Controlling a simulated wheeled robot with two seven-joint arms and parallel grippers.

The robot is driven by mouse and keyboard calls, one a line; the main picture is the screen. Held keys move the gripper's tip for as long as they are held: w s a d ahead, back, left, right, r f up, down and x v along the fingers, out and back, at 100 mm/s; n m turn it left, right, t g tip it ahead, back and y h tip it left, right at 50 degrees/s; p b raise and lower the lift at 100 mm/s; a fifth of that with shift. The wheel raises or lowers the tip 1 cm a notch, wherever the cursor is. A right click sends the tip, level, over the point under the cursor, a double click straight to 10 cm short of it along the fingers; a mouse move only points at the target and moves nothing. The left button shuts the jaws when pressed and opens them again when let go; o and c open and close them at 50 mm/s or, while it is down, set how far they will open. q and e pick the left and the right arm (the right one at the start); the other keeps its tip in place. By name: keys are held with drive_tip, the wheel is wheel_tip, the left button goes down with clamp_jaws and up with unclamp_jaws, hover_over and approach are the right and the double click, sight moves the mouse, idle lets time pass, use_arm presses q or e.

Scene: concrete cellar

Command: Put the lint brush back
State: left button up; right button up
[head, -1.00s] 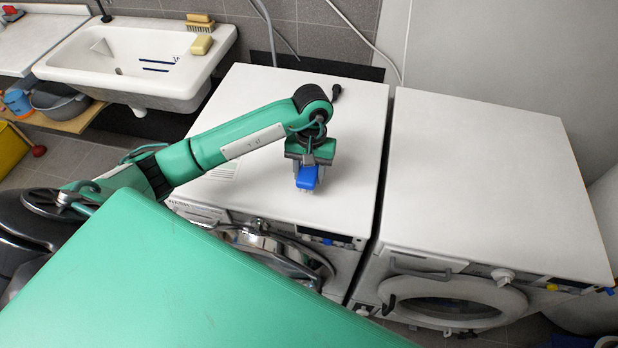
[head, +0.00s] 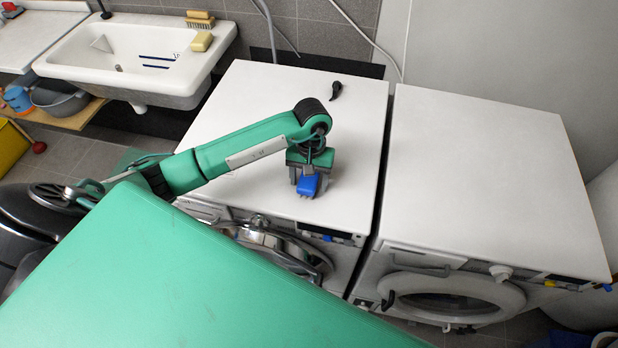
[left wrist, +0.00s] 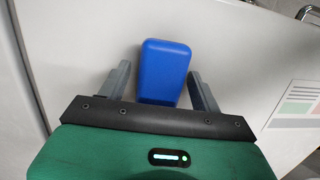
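The lint brush shows as a blue block-like piece (head: 308,186) low over the front part of the left washing machine's white top. It also shows in the left wrist view (left wrist: 163,72) between the two grey fingers. My right gripper is not in view.
The left machine's top (head: 270,100) is mostly clear, with a small black object (head: 336,90) behind my arm. A second machine (head: 480,170) stands on the right with a bare top. A sink (head: 130,55) with a yellow sponge (head: 202,41) is at the back left.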

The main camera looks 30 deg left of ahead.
use_arm(q)
drive_tip(key=shift+r+p, duration=0.25)
drive_tip(key=shift+p, duration=0.05)
drive_tip(key=shift+w+r+b, duration=0.15)
drive_tip(key=shift+r+b, duration=0.1)
drive_tip(key=shift+b, duration=0.1)
wheel_tip(320, 180, up, 11)
drive_tip(key=w+b, duration=0.1)
drive_tip(key=b, duration=0.2)
drive_tip(key=shift+w+a, duration=0.2)
drive_tip(key=shift+w, duration=0.05)
